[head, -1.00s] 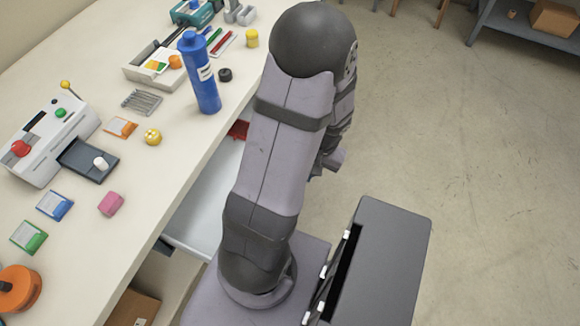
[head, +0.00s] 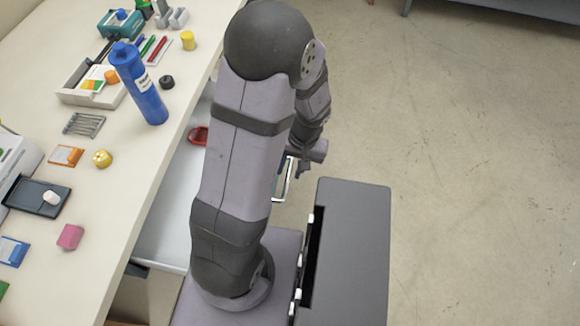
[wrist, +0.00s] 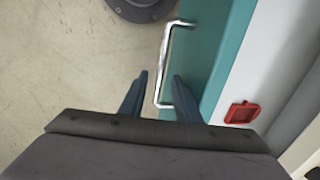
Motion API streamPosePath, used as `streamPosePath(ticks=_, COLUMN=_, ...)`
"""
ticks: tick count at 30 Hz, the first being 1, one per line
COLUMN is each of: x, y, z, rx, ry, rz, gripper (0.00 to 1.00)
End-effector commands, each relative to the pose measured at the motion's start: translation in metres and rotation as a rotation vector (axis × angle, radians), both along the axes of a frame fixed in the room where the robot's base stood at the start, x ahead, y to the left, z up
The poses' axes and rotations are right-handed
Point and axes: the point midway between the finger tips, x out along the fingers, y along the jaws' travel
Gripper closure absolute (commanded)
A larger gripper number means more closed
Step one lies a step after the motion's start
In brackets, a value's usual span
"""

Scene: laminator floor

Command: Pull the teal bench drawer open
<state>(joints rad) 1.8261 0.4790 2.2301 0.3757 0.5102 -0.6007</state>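The teal drawer front (wrist: 212,50) fills the upper middle of the wrist view, with its pale interior to the right. The drawer stands out from under the bench; its pale interior (head: 172,205) shows in the head view, partly behind my arm. A silver bar handle (wrist: 164,62) is on the teal front and also shows right of my arm in the head view (head: 287,180). My gripper (wrist: 160,76) is open, with the bar between its fingertips in the wrist view and gaps on both sides. It is small in the head view (head: 302,168).
A red item (wrist: 242,112) lies inside the drawer. The bench top (head: 125,185) carries a blue bottle (head: 140,85), trays, cards and small parts. A dark grey box-like unit (head: 350,245) stands at the right; floor beyond is clear.

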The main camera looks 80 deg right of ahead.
Motion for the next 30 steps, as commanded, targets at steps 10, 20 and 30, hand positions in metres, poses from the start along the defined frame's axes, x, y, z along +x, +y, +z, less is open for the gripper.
streamPosePath(ticks=10, x=-0.004, y=-0.001, z=0.021, rx=-0.004, ry=0.001, rz=0.0, gripper=0.71)
streamPosePath(ticks=20, x=-0.012, y=-0.001, z=0.063, rx=-0.004, ry=0.001, rz=-0.001, gripper=0.71)
streamPosePath(ticks=30, x=-0.014, y=0.0, z=0.072, rx=0.0, ry=0.0, rz=0.0, gripper=0.71)
